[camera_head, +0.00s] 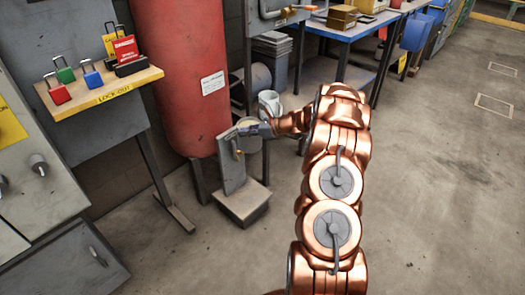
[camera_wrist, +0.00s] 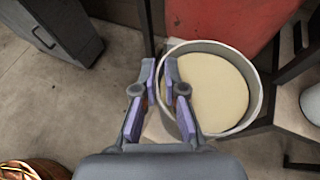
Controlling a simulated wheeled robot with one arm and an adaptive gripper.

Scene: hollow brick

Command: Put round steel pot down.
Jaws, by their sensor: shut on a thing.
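The round steel pot (camera_wrist: 258,98) has a pale cream inside or filling and shows large at the right of the wrist view. My gripper (camera_wrist: 162,72) is shut on the near left part of its rim, one finger on each side of the wall. In the head view the pot (camera_head: 250,143) hangs at the end of my arm, partly hidden by my gripper (camera_head: 258,130). It appears above a low grey platform (camera_head: 243,205) with an upright panel. The gap beneath the pot cannot be judged.
A tall red cylinder (camera_head: 178,75) stands close behind. A white container (camera_head: 269,102) is just beyond my gripper. A lockout shelf (camera_head: 105,92) with several padlocks is at the left. A blue workbench (camera_head: 345,32) stands behind. Open concrete floor (camera_head: 440,150) lies to the right.

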